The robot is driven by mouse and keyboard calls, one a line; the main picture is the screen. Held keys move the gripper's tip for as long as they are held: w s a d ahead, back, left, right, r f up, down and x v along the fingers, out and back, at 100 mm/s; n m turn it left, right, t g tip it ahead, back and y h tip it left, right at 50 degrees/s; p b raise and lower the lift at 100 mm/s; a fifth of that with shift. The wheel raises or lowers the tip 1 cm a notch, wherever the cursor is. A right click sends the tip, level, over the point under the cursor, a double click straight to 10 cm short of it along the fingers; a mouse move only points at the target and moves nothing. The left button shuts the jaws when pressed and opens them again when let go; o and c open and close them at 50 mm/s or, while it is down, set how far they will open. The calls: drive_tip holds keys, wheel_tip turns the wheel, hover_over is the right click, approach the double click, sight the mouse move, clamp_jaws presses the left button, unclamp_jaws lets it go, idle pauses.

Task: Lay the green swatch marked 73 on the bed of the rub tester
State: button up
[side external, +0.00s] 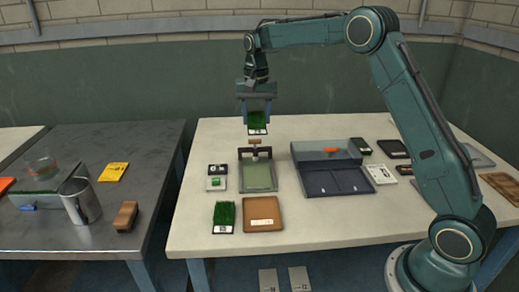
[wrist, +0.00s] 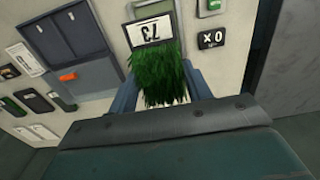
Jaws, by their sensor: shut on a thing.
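The green swatch (side external: 257,119) is a tuft of turf with a white label at its lower edge. In the wrist view the swatch (wrist: 160,75) shows the number 73, upside down. My gripper (side external: 257,110) is shut on it and holds it in the air. The rub tester stands on the pale table below and slightly nearer the camera, its flat grey-green bed (side external: 258,178) bare in a dark frame. The swatch is clear of the bed. In the wrist view the swatch and gripper hide most of the tester.
A second green swatch (side external: 224,216) lies at the front left, beside a brown tray (side external: 263,226). A grey two-part case (side external: 335,182) stands right of the tester. Small dark and white items (side external: 217,170) lie to its left. A metal mug (side external: 80,201) stands on the grey side table.

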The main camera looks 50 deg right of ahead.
hover_over(257, 175)
wheel_tip(257, 175, down, 14)
drive_tip(key=shift+a+r, duration=0.1)
idle(0.3)
drive_tip(key=shift+f, duration=2.15)
drive_tip(key=o, duration=0.5)
drive_tip(key=shift+f, duration=0.15)
drive_tip(key=shift+o, duration=0.8)
